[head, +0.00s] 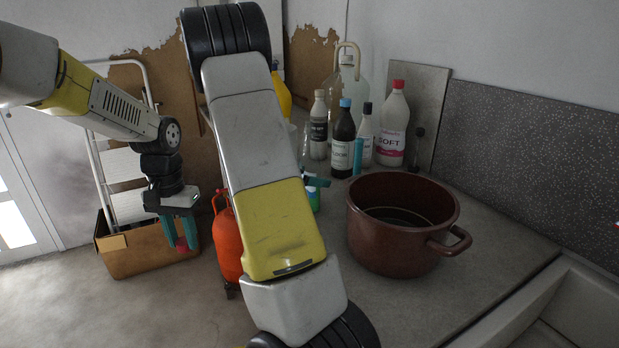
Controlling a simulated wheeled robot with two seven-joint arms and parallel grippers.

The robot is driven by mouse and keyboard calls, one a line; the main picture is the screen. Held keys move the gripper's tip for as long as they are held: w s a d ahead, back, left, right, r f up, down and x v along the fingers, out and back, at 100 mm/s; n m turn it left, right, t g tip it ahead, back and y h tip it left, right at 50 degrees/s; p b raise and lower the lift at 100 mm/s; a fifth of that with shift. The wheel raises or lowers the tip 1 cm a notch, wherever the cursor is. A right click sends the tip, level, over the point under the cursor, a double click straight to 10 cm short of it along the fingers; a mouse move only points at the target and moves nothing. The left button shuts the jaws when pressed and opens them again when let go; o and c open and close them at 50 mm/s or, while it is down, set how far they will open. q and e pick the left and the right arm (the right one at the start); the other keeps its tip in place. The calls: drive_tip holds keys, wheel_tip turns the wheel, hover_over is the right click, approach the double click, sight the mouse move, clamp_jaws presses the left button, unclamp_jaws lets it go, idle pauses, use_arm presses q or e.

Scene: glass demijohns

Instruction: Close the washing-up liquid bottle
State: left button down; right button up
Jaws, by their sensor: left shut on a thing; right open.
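My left gripper (180,233) hangs at the left, away from the worktop, with its teal fingers shut on a small red thing (181,244), which looks like a cap. A small green bottle (314,200), possibly the washing-up liquid bottle, stands on the worktop behind my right arm, which hides much of it. Its top is not clear to see. My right gripper (320,182) is open close to the green bottle. It is partly hidden by my own arm, and I cannot tell whether it touches the bottle.
A brown pot (390,250) stands right of my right arm. An orange-red container (227,245) and a cardboard box (140,255) are left. A sink edge (530,300) is front right.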

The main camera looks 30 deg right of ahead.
drive_tip(key=x, duration=0.3)
drive_tip(key=c, duration=1.7)
